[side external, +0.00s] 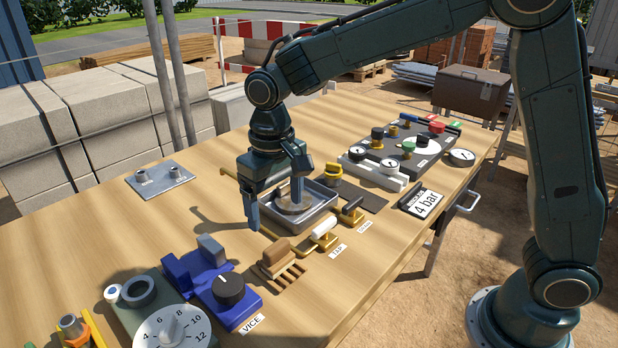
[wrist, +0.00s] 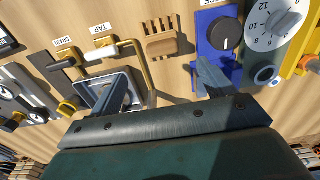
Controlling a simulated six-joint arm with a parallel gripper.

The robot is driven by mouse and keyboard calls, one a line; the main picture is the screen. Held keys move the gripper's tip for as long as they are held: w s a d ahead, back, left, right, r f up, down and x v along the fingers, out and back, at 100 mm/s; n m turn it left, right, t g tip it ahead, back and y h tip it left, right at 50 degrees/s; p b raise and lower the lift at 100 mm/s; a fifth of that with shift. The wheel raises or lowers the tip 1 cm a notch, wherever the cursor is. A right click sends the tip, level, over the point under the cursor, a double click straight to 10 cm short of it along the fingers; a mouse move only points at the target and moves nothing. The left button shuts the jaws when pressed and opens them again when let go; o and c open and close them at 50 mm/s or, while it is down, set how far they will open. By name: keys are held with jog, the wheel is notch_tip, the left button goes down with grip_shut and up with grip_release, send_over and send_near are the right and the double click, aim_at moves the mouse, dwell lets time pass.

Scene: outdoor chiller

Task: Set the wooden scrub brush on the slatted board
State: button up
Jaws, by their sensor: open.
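The wooden scrub brush (side external: 274,253) is a brown block lying on the slatted board (side external: 289,275), at the board's end toward the basin. In the wrist view my gripper's (wrist: 163,80) two fingers are spread wide, with one over the basin and the other toward the blue vice; the brush shows beyond the gap.
A metal basin (side external: 327,192) with a yellow pipe and white-handled tap (side external: 323,228) stands beside the board. A blue vice (side external: 205,275) and a dial box (side external: 170,328) are on the other side. A gauge panel stands farther right. The table's left middle is mostly clear.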

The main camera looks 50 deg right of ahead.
jog(key=s+d+r+t, duration=0.2)
jog(key=s+d+r, duration=0.35)
jog(key=s, duration=0.25)
jog(key=s+d+r+t, duration=0.2)
jog(key=s+d+r, duration=0.3)
jog(key=s+d, duration=0.25)
jog(key=s+d+f+t, duration=0.1)
jog(key=s+d, duration=0.1)
jog(key=s, duration=0.6)
jog(key=shift+f, duration=0.4)
jog(key=shift+w, duration=0.1)
